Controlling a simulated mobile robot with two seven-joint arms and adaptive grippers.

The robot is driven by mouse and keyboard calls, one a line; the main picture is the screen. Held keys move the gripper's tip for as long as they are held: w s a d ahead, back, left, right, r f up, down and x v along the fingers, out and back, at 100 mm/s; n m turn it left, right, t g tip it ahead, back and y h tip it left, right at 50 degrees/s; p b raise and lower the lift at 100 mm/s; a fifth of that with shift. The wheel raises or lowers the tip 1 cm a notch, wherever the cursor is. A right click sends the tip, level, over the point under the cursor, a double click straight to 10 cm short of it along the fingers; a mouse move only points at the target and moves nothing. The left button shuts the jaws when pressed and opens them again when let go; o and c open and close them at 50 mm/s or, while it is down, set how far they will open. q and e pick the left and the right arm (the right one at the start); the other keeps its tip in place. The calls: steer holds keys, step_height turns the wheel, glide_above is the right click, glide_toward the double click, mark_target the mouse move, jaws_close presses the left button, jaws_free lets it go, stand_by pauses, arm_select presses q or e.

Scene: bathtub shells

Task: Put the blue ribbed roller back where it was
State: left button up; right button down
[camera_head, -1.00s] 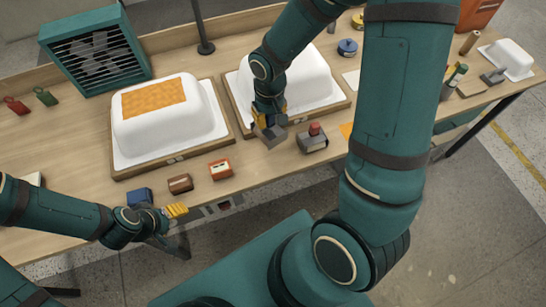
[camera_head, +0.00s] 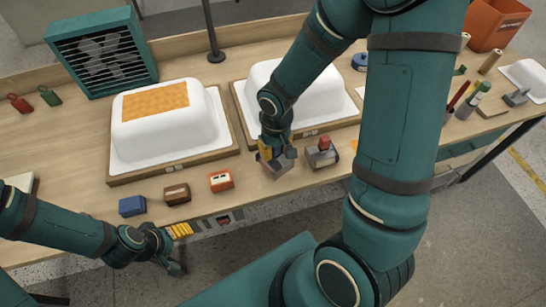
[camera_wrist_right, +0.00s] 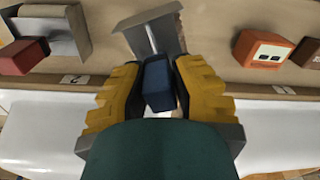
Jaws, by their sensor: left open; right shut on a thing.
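My right gripper (camera_head: 268,150) is over the table in front of the right-hand white shell. In the right wrist view its yellow fingers (camera_wrist_right: 155,88) are shut on a blue block-like grip (camera_wrist_right: 157,84) joined to a grey metal piece (camera_wrist_right: 150,38). My left gripper (camera_head: 178,248) is open and empty at the table's front edge.
A similar grey tool with a red grip (camera_head: 323,153) stands just right of it. Blue (camera_head: 132,206), brown (camera_head: 177,194) and orange (camera_head: 221,180) blocks sit along the front edge. White shells (camera_head: 165,128) on wooden boards lie behind. Bare table separates the orange block from the held tool.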

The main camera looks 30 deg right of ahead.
mark_target(275, 156)
step_height(275, 156, down, 3)
steer(key=shift+f+b, duration=0.1)
steer(key=shift+b, duration=1.15)
steer(key=shift+f, duration=0.15)
steer(key=c, duration=0.9)
jaws_free()
